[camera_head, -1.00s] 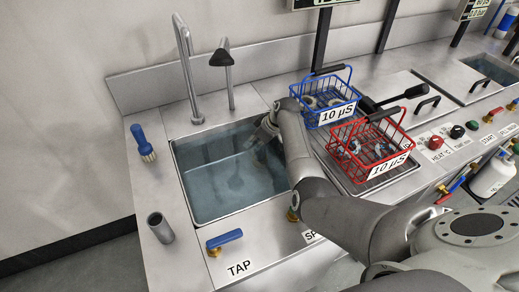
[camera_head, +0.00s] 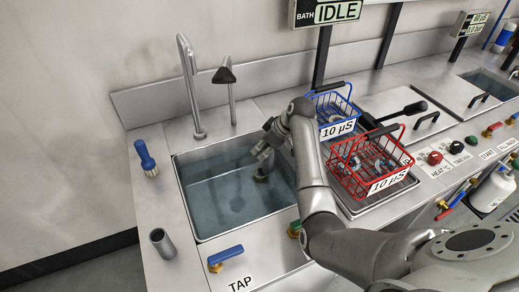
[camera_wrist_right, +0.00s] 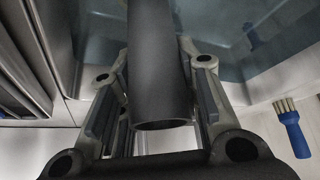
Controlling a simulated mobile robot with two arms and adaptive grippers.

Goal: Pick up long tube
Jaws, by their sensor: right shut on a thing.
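My right gripper (camera_head: 262,158) is over the right part of the water-filled sink (camera_head: 185,210). In the wrist view its two fingers (camera_wrist_right: 155,75) stand on either side of a dark grey hollow tube (camera_wrist_right: 158,45) and are shut on it. The tube's round open end faces the wrist camera. Its far end runs out of that view. In the head view only a small dark piece of the tube (camera_head: 261,175) shows below the fingers. A separate grey tube (camera_head: 162,243) stands upright on the counter left of the sink. My left gripper is not in view.
A blue-handled brush (camera_head: 145,157) is left of the sink, and a tall faucet (camera_head: 187,80) is behind it. A blue wire basket (camera_head: 333,108) and a red one (camera_head: 365,165) stand to the right. A blue tap handle (camera_head: 226,254) is in front.

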